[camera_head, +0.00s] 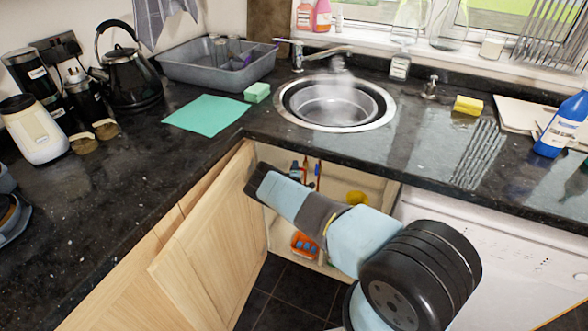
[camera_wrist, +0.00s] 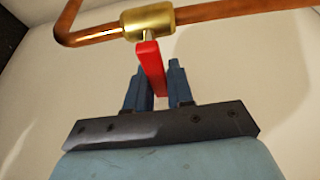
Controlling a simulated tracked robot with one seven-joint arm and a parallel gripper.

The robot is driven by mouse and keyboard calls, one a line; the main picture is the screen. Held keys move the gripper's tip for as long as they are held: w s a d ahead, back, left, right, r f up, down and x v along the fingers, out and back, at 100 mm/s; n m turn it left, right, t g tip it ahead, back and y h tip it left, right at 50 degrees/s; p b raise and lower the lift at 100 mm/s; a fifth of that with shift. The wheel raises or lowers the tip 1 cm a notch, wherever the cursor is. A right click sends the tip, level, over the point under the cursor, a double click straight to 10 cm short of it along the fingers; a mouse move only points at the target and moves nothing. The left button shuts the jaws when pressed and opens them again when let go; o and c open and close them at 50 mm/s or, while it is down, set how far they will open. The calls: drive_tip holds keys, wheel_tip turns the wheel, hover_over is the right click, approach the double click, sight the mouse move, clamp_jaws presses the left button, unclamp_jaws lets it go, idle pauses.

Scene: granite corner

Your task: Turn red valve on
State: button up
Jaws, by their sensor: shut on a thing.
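The red valve handle (camera_wrist: 151,66) is a flat lever in the wrist view. It hangs from a brass valve body (camera_wrist: 147,20) on a copper pipe (camera_wrist: 225,10) and points down toward my gripper, across the pipe's line. My gripper (camera_wrist: 158,80) has its two blue fingers on either side of the lever's lower end and is shut on it. In the head view my arm reaches into the open cupboard under the sink. I cannot clearly make out the valve or my fingertips there.
The cupboard door (camera_head: 207,235) stands open left of my arm. An orange item (camera_head: 303,244) and a yellow item (camera_head: 357,198) are inside the cupboard. The dark worktop (camera_head: 215,150) and sink (camera_head: 335,103) are above. A white appliance front (camera_head: 490,255) stands to the right.

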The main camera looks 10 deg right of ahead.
drive_tip(key=shift+f, duration=0.1)
clamp_jaws()
drive_tip(key=shift+a, duration=0.15)
drive_tip(key=m, duration=0.1)
drive_tip(key=r+m+t, duration=0.1)
drive_tip(key=m, duration=0.2)
drive_tip(key=shift+s+d+r+t+h, duration=0.15)
drive_tip(key=shift+d+t+h, duration=0.1)
drive_tip(key=shift+t+h, duration=0.05)
drive_tip(key=shift+s+d+r+m+h, duration=0.1)
drive_tip(key=shift+m+h, duration=0.05)
drive_tip(key=shift+m, duration=0.35)
drive_tip(key=shift+s+d+r+m+h, duration=0.1)
drive_tip(key=shift+m+h, duration=0.05)
drive_tip(key=shift+m, duration=0.35)
drive_tip(key=shift+o, duration=2.4)
unclamp_jaws()
drive_tip(key=shift+w, duration=0.1)
drive_tip(key=shift+o, duration=0.6)
drive_tip(key=shift+r, duration=0.1)
